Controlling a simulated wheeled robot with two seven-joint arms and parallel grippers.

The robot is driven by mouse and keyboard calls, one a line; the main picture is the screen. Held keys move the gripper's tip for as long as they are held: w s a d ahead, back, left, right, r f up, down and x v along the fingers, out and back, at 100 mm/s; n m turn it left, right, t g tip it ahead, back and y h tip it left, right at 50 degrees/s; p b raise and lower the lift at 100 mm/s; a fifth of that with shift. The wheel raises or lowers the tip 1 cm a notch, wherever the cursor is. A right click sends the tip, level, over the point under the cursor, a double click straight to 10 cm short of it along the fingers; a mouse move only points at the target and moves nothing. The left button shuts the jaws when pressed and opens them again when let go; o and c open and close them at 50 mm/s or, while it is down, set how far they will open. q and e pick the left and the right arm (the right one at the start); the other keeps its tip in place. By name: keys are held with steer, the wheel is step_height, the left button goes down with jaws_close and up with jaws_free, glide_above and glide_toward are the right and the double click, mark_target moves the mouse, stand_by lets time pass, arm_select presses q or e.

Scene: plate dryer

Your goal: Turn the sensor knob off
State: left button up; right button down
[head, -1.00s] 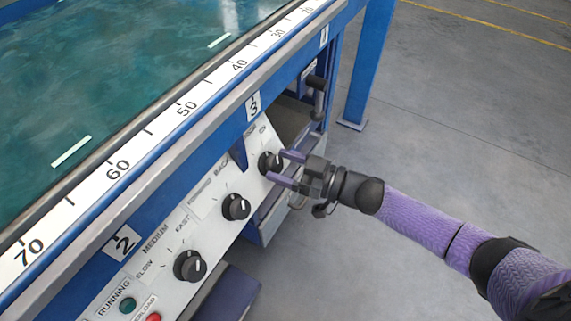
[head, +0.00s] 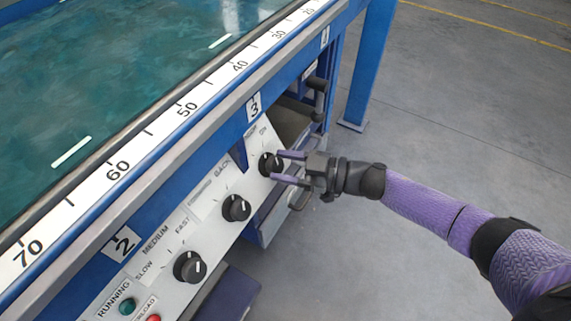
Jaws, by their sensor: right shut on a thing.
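The black knob (head: 267,164) sits at the far upper right end of the white control panel, beside small lettering that I cannot fully read. My right gripper (head: 282,167) reaches it from the right, with its two purple fingers on either side of the knob, shut on it. The fingers partly cover the knob. Two more black knobs are on the same panel: a middle one (head: 236,208) near BACK lettering, and a lower one (head: 189,267) by the SLOW, MEDIUM, FAST marks. My left gripper is not in view.
A green RUNNING light (head: 127,306) and a red light (head: 153,318) are at the panel's lower end. The blue machine frame with a numbered ruler (head: 150,143) runs above the panel. A lever (head: 317,88) and a blue leg (head: 367,70) stand beyond. Grey floor (head: 440,130) is clear at right.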

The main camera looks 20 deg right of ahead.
steer(key=shift+n+g, duration=0.7)
steer(key=shift+n, duration=0.4)
steer(key=n+g, duration=0.1)
steer(key=n, duration=0.2)
steer(key=shift+w+r+g, duration=0.1)
steer(key=shift+g, duration=0.2)
steer(key=n+g+p, duration=0.1)
steer(key=n, duration=0.2)
steer(key=shift+n+g+h, duration=0.3)
steer(key=shift+g, duration=0.1)
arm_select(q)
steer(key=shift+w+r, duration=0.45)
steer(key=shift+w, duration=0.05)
arm_select(e)
steer(key=shift+n, duration=0.3)
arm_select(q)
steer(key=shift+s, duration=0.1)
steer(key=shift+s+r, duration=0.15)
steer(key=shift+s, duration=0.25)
